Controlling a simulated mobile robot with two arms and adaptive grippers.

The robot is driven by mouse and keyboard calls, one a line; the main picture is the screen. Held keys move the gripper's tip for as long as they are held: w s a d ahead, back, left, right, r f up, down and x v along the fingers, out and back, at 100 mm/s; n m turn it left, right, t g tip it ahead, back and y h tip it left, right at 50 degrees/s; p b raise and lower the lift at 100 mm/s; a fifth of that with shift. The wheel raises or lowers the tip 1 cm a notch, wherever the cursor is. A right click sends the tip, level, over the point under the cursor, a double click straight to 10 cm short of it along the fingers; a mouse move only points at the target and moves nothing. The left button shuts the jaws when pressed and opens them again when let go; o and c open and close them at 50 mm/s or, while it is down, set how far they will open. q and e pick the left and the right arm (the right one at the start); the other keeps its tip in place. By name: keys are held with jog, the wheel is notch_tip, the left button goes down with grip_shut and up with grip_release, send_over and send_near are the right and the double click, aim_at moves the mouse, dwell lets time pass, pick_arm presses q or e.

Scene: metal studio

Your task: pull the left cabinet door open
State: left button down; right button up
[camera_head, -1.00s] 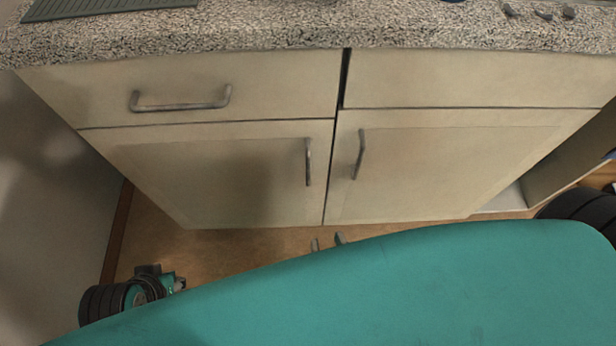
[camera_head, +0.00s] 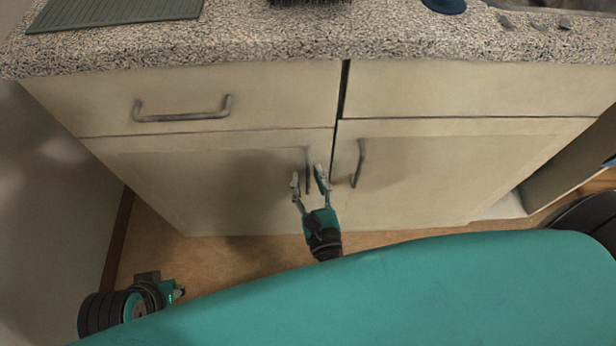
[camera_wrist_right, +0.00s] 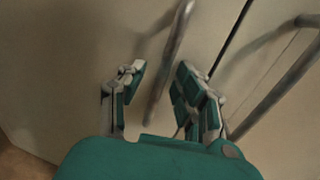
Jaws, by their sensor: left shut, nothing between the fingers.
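The left cabinet door (camera_head: 210,185) is cream and shut flush below a drawer. Its upright metal handle (camera_head: 308,160) is near the door's right edge. My right gripper (camera_head: 308,178) is open in front of that door, one finger on each side of the handle. In the right wrist view the handle (camera_wrist_right: 172,55) runs down between the two open fingers (camera_wrist_right: 158,85); contact cannot be told. My left gripper (camera_head: 178,290) is shut and empty, low at the left, away from the cabinet.
The right cabinet door (camera_head: 430,180) is shut, with its own handle (camera_head: 359,163) close to the right of my gripper. Above are a drawer with a horizontal handle (camera_head: 182,114) and a speckled countertop (camera_head: 240,45). Wooden floor (camera_head: 215,265) shows below.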

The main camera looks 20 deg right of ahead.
jog(key=shift+w, duration=0.15)
jog(key=shift+c, duration=0.2)
grip_shut()
dwell(0.3)
